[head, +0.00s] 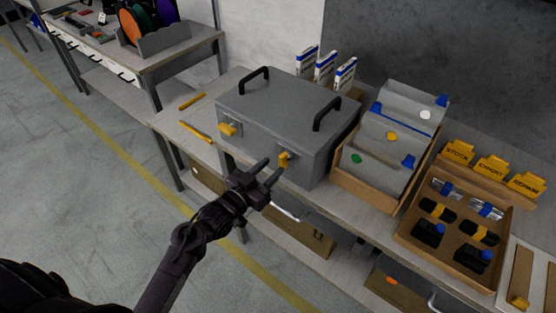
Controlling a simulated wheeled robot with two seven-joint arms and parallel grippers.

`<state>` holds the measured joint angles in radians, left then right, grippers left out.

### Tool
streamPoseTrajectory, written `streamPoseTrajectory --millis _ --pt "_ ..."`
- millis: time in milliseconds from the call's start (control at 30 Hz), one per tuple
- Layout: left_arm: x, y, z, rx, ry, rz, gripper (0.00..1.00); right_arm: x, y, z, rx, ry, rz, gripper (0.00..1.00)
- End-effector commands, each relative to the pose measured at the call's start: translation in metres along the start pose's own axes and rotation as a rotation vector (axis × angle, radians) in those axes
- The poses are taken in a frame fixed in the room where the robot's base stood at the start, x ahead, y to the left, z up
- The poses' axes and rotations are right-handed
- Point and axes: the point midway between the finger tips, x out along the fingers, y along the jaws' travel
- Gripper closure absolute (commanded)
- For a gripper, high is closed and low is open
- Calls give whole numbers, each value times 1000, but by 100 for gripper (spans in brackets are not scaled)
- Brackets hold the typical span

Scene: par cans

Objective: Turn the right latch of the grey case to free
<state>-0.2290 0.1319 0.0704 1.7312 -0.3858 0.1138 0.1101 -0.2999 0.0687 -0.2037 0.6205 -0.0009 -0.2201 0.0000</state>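The grey case (262,112) stands shut on the bench, with two black handles on its lid. On its front face are two yellow latches. The right latch (284,158) looks roughly upright; the left latch (228,130) lies more sideways. My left gripper (273,168) is just in front of the right latch, with its two dark fingers apart and nothing between them. Its fingertips point toward the case front; I cannot tell whether one touches the latch. My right gripper is not in view.
Two yellow bars (194,132) lie on the bench left of the case. A cardboard box with grey panels (378,190) stands close on the right, then a parts tray (408,240) and yellow labelled holders (491,168). White-and-blue boxes (324,68) stand behind.

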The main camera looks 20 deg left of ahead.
Motion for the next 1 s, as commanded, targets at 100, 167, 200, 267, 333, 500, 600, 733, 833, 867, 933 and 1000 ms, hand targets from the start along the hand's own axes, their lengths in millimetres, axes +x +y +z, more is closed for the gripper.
streamPoseTrajectory --millis 100,167,200,267,333,500,600,733,833,867,933,1000 --pt "20 0 -2 -1 1 0 64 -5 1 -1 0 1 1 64" --pt "27 0 -2 -1 1 0 64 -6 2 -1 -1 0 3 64" --pt "31 0 -1 -2 0 0 64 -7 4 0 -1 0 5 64" --pt "36 0 0 -1 -1 0 64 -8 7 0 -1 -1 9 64" --pt "39 0 0 -1 -2 0 64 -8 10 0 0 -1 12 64" --pt "40 0 1 -1 -3 0 64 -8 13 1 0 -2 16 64" --pt "40 0 1 -1 -3 0 64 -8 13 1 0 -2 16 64" --pt "40 0 1 -1 -3 0 81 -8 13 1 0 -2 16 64" --pt "40 0 1 -1 -3 0 94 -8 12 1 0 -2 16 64" --pt "40 0 1 -1 -3 0 98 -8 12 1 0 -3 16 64" --pt "40 0 1 -1 -3 0 100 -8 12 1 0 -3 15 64" --pt "40 0 1 -1 -3 0 100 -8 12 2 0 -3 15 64"
